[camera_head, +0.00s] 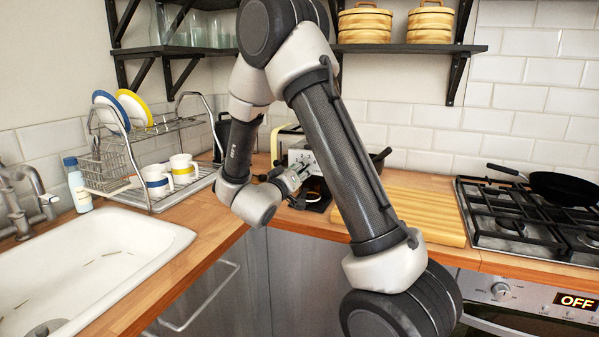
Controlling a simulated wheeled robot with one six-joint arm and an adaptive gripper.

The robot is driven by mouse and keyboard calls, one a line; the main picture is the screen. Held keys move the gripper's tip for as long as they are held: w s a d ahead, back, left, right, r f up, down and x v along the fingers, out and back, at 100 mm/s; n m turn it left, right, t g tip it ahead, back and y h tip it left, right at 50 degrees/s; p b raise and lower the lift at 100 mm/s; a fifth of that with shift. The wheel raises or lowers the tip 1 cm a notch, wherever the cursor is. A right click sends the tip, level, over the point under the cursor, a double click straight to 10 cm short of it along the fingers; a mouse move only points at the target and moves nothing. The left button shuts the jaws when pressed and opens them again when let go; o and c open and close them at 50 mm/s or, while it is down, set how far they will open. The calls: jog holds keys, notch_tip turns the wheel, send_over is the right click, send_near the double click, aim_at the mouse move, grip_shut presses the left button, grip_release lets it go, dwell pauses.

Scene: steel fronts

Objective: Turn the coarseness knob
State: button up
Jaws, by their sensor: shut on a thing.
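My gripper (301,170) is at the front of this appliance, small in the picture and partly hidden by my own wrist and arm. Its jaws are shut on what appears to be the coarseness knob. The knob itself cannot be made out between the fingers, so its turn angle cannot be read.
A yellow toaster-like body (287,137) stands behind my gripper. A dish rack (150,200) with cups and plates is left, beside the white sink (165,233). A wooden board (425,215) and gas hob (485,240) with a black pan (565,188) are right.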

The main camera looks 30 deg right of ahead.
jog(key=o, duration=1)
jog(key=v, duration=1.2)
